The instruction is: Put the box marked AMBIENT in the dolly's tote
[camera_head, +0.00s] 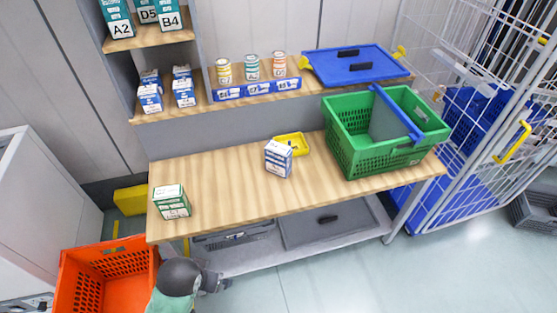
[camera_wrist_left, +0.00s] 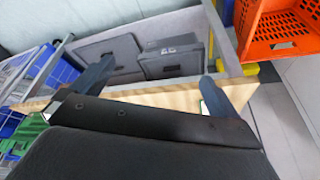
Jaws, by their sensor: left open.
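A white box with green print (camera_head: 172,202) stands at the left end of the wooden bench. A white box with blue print (camera_head: 278,158) stands near the middle. Their lettering is too small to read, so I cannot tell which is marked AMBIENT. An orange tote (camera_head: 68,262) is on the floor left of the bench; its inside is partly hidden by my arm, and no dolly is clearly visible under it. It also shows in the left wrist view (camera_wrist_left: 250,50). My left gripper (camera_wrist_left: 157,74) is open and empty, beside the bench's front edge (camera_head: 215,283). My right gripper is not in view.
A green crate (camera_head: 345,150) holding a grey and blue item stands at the bench's right. A small yellow tray (camera_head: 303,145) lies behind the blue-print box. Shelves with cans and cartons rise behind. A wire cage (camera_head: 470,170) stands right. Grey bins (camera_head: 325,220) sit below.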

